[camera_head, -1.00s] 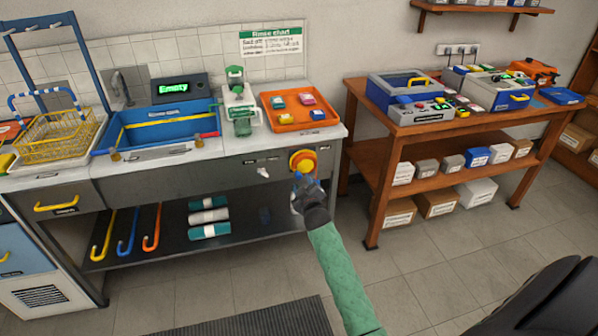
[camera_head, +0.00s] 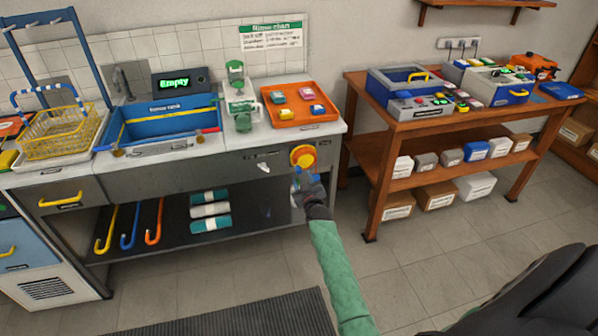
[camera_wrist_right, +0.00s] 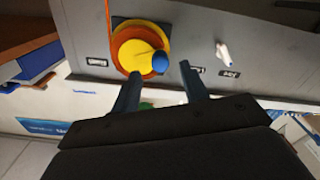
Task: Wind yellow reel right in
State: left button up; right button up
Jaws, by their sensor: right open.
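The yellow reel (camera_head: 303,156), with an orange rim, is mounted on the grey front panel of the bench, near its right end. In the right wrist view the reel (camera_wrist_right: 136,52) shows a yellow disc with a blue knob (camera_wrist_right: 160,63) at its lower right edge. My right gripper (camera_head: 303,176) is just below the reel in the head view. In the right wrist view its two fingers (camera_wrist_right: 158,80) are apart, with the knob just beyond the gap between their tips. Nothing shows between the fingers. My left gripper is not in view.
A white lever (camera_head: 263,167) sticks out of the panel left of the reel. An orange tray (camera_head: 318,112) with small blocks stands on the bench above. A wooden table (camera_head: 395,128) stands to the right. The floor in front is mostly clear.

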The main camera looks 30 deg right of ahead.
aim_at(299, 173)
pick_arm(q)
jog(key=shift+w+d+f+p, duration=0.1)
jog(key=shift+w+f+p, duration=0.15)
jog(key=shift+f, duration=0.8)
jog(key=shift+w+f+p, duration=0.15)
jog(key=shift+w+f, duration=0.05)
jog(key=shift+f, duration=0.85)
pick_arm(e)
jog(key=shift+x, duration=2.7)
grip_shut()
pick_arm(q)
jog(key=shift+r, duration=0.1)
